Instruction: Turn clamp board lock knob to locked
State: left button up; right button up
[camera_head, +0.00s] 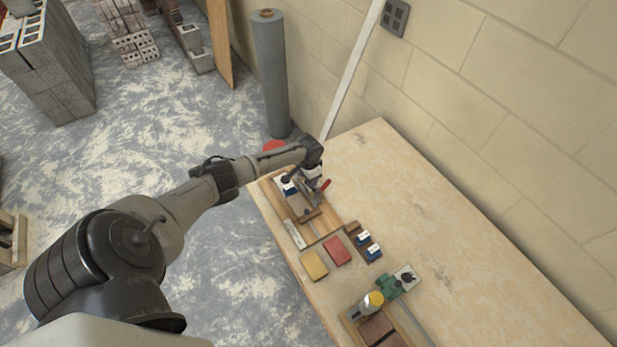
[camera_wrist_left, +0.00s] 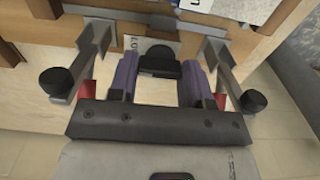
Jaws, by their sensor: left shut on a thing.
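The clamp board (camera_head: 323,226) is a wooden board at the far left end of the table, with metal clamp parts and a red handle (camera_head: 326,184) on it. My left gripper (camera_head: 308,180) is over its far end and hides part of it. In the left wrist view, the black lock knob (camera_wrist_left: 160,66) sits between the purple finger pads of my left gripper (camera_wrist_left: 161,75), which is shut on it. A pale label (camera_wrist_left: 132,46) with partly hidden letters is beside the knob. The knob's setting cannot be read. My right gripper is not in view.
A yellow block (camera_head: 313,265), a red block (camera_head: 337,250) and blue-and-white pieces (camera_head: 369,245) lie on the table (camera_head: 470,260) near the board. A green clamp (camera_head: 390,287) stands nearer. The table's wall side is clear. A grey roll (camera_head: 270,75) stands behind the table.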

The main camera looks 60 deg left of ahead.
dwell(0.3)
pick_arm(q)
jog(key=o, duration=0.9)
jog(key=shift+r, duration=0.1)
notch_tip(320, 180, up, 14)
jog(key=shift+f+p, duration=0.2)
jog(key=shift+p, duration=0.25)
dwell(0.3)
